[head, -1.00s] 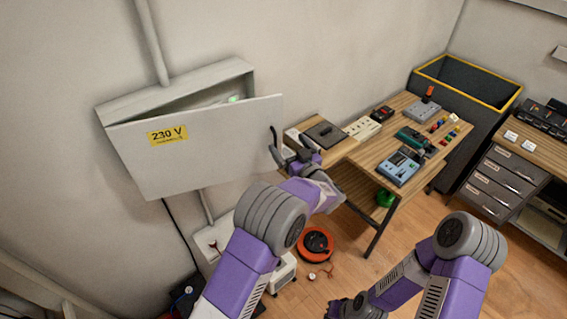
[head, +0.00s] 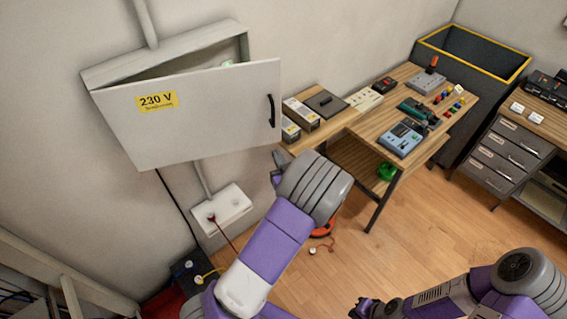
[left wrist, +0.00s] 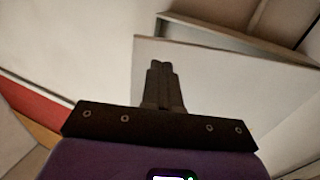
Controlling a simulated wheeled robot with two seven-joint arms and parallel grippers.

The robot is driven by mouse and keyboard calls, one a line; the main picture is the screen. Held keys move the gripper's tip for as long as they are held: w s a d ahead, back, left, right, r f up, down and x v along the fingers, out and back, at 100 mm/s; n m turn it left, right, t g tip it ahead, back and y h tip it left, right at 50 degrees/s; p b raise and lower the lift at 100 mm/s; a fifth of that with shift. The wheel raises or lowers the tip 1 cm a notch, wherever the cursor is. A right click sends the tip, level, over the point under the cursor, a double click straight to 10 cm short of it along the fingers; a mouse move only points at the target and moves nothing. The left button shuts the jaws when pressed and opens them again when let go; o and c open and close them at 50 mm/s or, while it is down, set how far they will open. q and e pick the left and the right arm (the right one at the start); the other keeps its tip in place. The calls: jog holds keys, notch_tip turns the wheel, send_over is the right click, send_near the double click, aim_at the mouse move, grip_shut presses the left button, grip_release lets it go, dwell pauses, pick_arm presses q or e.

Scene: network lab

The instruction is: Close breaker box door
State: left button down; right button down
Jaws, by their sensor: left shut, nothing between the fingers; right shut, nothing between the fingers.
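The grey breaker box (head: 165,58) is on the wall at the upper left of the head view. Its door (head: 190,115), with a yellow 230 V label (head: 157,102) and a dark handle (head: 271,110) near its right edge, stands ajar. A gap shows along the top and right. My left gripper (head: 278,158) is mostly hidden behind my arm, just below the door's lower right corner. In the left wrist view its fingers (left wrist: 162,82) are shut and empty, with the pale door panel (left wrist: 225,85) behind them. My right gripper (head: 366,308) is shut and empty at the bottom, far from the door.
A wooden workbench (head: 345,150) with instruments and small boxes (head: 300,113) stands right of the door. A white socket box (head: 222,210) is on the wall below. An orange cable reel (head: 325,228) is partly hidden behind my left arm. Open floor lies at the lower right.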

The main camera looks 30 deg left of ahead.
aim_at(270, 141)
pick_arm(q)
jog(key=p+x, duration=0.1)
jog(key=x, duration=0.7)
jog(key=shift+w+a, duration=0.15)
jog(key=shift+w, duration=0.15)
pick_arm(e)
jog(key=shift+r, duration=0.6)
